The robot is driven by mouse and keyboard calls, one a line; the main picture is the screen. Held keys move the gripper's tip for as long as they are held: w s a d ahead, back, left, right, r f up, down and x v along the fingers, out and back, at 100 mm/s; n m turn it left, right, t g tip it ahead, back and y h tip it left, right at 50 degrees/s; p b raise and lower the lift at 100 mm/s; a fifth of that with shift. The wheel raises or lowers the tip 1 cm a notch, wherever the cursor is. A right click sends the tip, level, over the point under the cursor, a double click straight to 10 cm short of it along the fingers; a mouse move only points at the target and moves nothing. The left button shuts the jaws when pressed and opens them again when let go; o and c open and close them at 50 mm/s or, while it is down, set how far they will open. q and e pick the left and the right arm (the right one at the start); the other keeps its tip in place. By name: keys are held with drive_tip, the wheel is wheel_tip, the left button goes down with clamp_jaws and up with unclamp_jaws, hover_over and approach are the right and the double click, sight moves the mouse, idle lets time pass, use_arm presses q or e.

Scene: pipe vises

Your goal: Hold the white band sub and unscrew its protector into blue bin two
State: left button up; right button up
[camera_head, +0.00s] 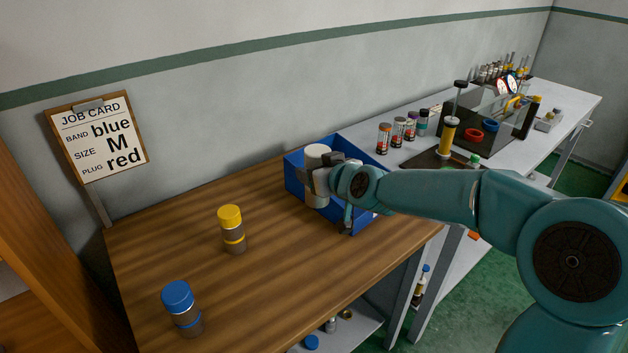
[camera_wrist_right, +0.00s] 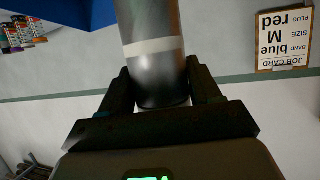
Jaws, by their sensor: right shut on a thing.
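My right gripper (camera_head: 328,181) is shut around the white band sub (camera_head: 317,200), a grey metal cylinder with a white protector (camera_head: 316,155) at its upper end in the head view. In the right wrist view the sub's grey body (camera_wrist_right: 155,75) stands between the two fingers (camera_wrist_right: 163,92), with a white band around it. The blue bin (camera_head: 294,178) is behind and around the sub in the head view; whether the sub is above or inside it I cannot tell. No number shows on the bin. My left gripper is not in view.
A yellow-capped sub (camera_head: 232,228) and a blue-capped sub (camera_head: 182,308) stand upright on the wooden bench (camera_head: 290,270). A job card (camera_head: 98,137) stands at the back left. Several small bottles (camera_head: 397,132) and a tool board are on the grey bench. The wood's middle is clear.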

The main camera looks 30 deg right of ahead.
drive_tip(key=shift+r, duration=0.7)
drive_tip(key=s+a+f+n+y, duration=0.1)
drive_tip(key=s+a+f+y, duration=0.15)
drive_tip(key=a+f, duration=1.4)
drive_tip(key=s+a+r+n+g+y, duration=0.1)
drive_tip(key=s+a+r+n+y, duration=0.1)
drive_tip(key=a, duration=0.5)
drive_tip(key=s+a+r+n+g+y, duration=0.1)
drive_tip(key=s+a+r+n+y, duration=0.1)
drive_tip(key=s+a+n+y, duration=0.3)
drive_tip(key=shift+a+n+g, duration=0.3)
drive_tip(key=shift+a+n, duration=0.2)
drive_tip(key=shift+a, duration=0.65)
drive_tip(key=shift+s+a+r+y, duration=0.1)
drive_tip(key=shift+s+a+y, duration=0.15)
drive_tip(key=shift+a, duration=0.05)
clamp_jaws()
